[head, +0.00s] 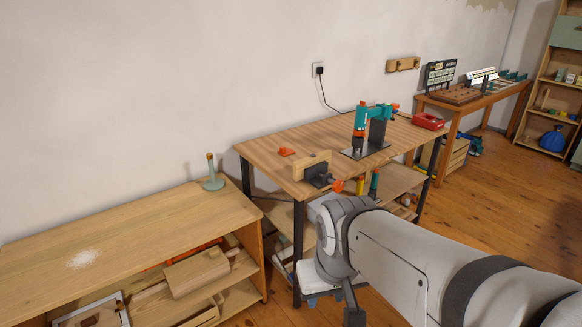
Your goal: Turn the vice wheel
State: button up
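The vice (318,176) sits at the near edge of the wooden workbench. It is dark, with a light wooden block beside it. A small orange part at its front right (338,186) looks like the vice wheel; it is too small to make out its shape. My grey and white arm reaches in from the lower right, in front of the bench and below the vice in the picture. The arm's bulk hides parts of its end, and I cannot make out the fingers or their opening. I see no contact between my arm and the wheel.
The workbench (275,150) also bears a teal and orange drill press (375,125), a red box (428,121) and a small orange item (287,151). A low wooden shelf unit (130,225) stands at the left. Open wooden floor (495,200) lies to the right.

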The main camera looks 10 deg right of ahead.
aim_at(337, 186)
jog(key=i, duration=1.5)
jog(key=u, duration=0.05)
